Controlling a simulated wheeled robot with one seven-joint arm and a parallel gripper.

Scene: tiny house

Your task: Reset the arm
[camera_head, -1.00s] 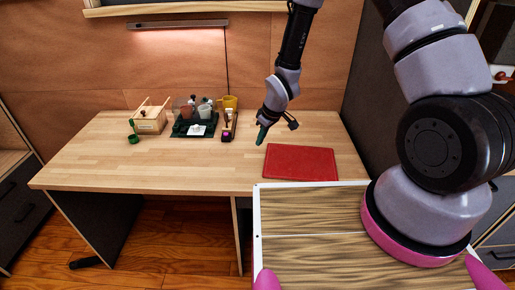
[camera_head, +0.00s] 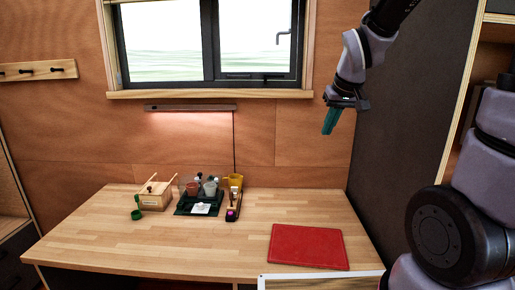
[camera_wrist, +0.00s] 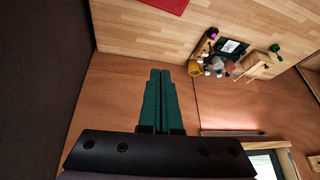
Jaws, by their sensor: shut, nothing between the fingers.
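My gripper (camera_head: 331,121) is raised well above the right part of the wooden table (camera_head: 120,245) in the head view, in front of the wall to the right of the window. Its teal fingers point down and hold nothing. In the wrist view my gripper (camera_wrist: 159,75) shows its two fingers side by side, shut and empty. The arm reaches in from the upper right of the head view, bent at the wrist.
A red board (camera_head: 308,247) lies at the table's right. A wooden box (camera_head: 156,196), a dark tray (camera_head: 186,210) with cups and a yellow mug (camera_head: 235,180) stand at the back. A dark panel (camera_head: 400,120) rises at the right. The table's middle is clear.

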